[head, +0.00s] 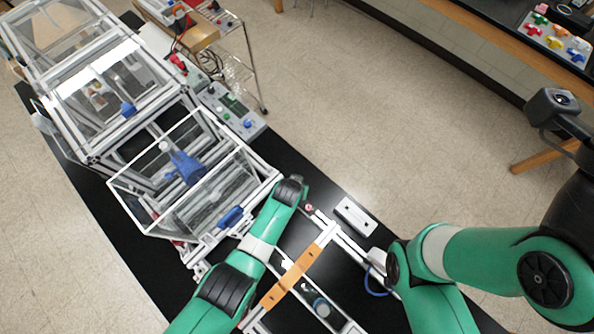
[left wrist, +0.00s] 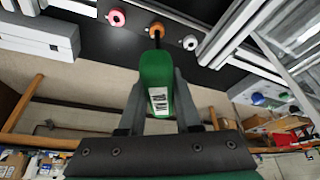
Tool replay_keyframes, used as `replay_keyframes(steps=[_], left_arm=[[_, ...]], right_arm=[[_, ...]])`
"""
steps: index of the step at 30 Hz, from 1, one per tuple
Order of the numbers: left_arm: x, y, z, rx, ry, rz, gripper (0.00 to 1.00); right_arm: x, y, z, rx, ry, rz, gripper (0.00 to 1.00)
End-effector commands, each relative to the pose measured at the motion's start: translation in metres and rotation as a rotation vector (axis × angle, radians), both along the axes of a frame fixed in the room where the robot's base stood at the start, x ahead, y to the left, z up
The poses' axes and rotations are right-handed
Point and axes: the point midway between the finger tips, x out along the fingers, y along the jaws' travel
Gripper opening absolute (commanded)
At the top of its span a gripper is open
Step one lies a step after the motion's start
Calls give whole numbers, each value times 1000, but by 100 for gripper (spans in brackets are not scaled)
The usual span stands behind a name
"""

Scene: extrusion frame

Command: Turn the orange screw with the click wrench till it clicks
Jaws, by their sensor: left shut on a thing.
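In the left wrist view my left gripper (left wrist: 157,92) is shut on the green handle of the click wrench (left wrist: 156,75). The wrench's thin dark shaft points up at a dark frame face. I cannot tell whether tip and screw touch. In the head view my left arm reaches to the frame; its fingers and the wrench are hidden there. My right arm shows at the right, but its gripper fingers are not visible.
A pink screw (left wrist: 116,17) sits left of the orange one. White rails (left wrist: 228,35) run close on the right. In the head view, a white block (head: 355,215) and an orange bar (head: 298,277) lie near my left arm. A clear-walled frame (head: 205,200) stands left.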

Motion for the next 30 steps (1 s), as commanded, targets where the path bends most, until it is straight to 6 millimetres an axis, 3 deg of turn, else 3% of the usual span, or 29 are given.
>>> replay_keyframes(steps=[30], left_arm=[[-2,-3,-1,2,0,-266,0]], right_arm=[[0,0,-3,0,0,0,50]])
